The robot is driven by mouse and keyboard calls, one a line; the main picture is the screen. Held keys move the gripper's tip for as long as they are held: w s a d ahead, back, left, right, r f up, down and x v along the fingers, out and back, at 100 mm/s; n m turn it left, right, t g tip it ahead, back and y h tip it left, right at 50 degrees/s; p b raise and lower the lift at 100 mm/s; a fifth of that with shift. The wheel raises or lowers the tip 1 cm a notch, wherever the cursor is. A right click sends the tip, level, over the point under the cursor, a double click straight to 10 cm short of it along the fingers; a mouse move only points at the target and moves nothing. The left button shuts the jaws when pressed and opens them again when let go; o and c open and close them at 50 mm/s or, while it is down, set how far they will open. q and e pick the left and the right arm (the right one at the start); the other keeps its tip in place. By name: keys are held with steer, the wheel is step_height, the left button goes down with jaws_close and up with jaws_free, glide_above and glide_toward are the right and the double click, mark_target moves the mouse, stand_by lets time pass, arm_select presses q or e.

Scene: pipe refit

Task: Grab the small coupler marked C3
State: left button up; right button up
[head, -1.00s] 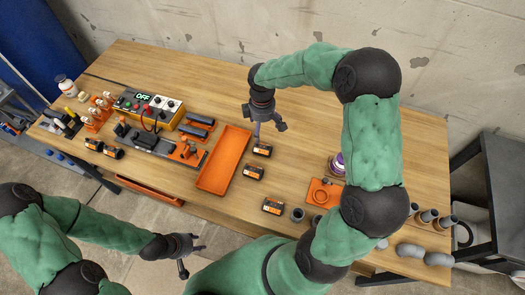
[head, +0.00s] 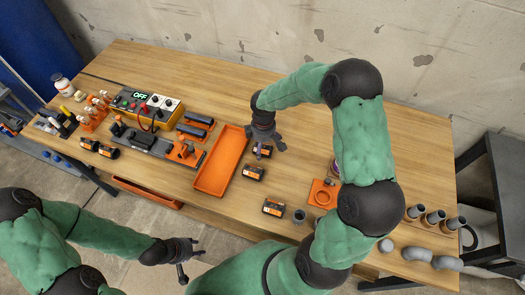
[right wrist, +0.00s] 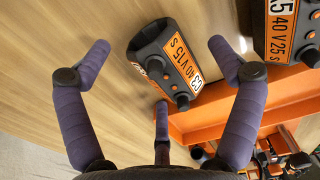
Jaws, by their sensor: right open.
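The small coupler marked C3 (right wrist: 165,65) is a dark block with an orange label, lying on the wooden table. In the right wrist view it sits ahead of my right gripper (right wrist: 160,60), between the spread fingers and apart from them. In the head view my right gripper (head: 263,139) is just above this coupler (head: 263,152), partly covering it. My right gripper is open and empty. My left gripper (head: 190,262) is low at the front, off the table edge, with its fingers apart and nothing in them.
A similar coupler (head: 254,173), also in the right wrist view (right wrist: 282,32), lies close by. Another (head: 273,208) lies nearer the front. An orange tray (head: 221,160) stands left of them. Grey pipe pieces (head: 416,253) are at the right. The table behind my right gripper is clear.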

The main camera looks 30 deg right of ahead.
steer(key=c, duration=1.3)
steer(key=shift+o, duration=0.2)
